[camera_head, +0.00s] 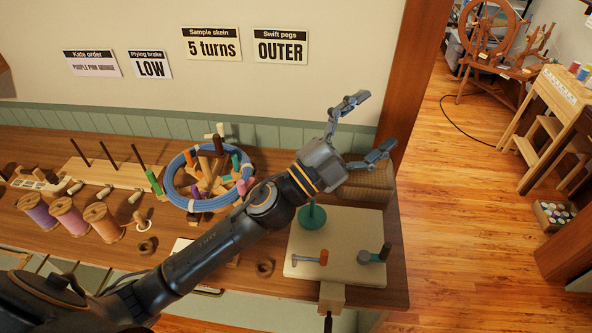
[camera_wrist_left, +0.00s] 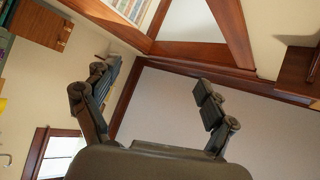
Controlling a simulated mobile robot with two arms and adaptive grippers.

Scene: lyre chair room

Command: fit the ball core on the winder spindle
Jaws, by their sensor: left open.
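The winder is a pale board (camera_head: 345,226) on the right end of the bench. A green spindle (camera_head: 312,215) stands on it, its top partly hidden behind my left arm. A crank with an orange knob (camera_head: 323,258) and a dark green-knobbed part (camera_head: 376,255) are at the board's front. A small brown wooden ring (camera_head: 264,267) lies left of the board and another (camera_head: 146,247) lies farther left; I cannot tell whether either is the ball core. My left gripper (camera_head: 372,122) is open and empty, above and behind the winder; its spread fingers also show in the left wrist view (camera_wrist_left: 155,88).
A swift with a blue skein (camera_head: 202,203) stands mid-bench. Purple, pink and orange bobbins (camera_head: 68,216) and a pegged wooden rack (camera_head: 115,175) are to its left. A clamp (camera_head: 331,297) hangs at the bench's front edge. Open floor lies to the right.

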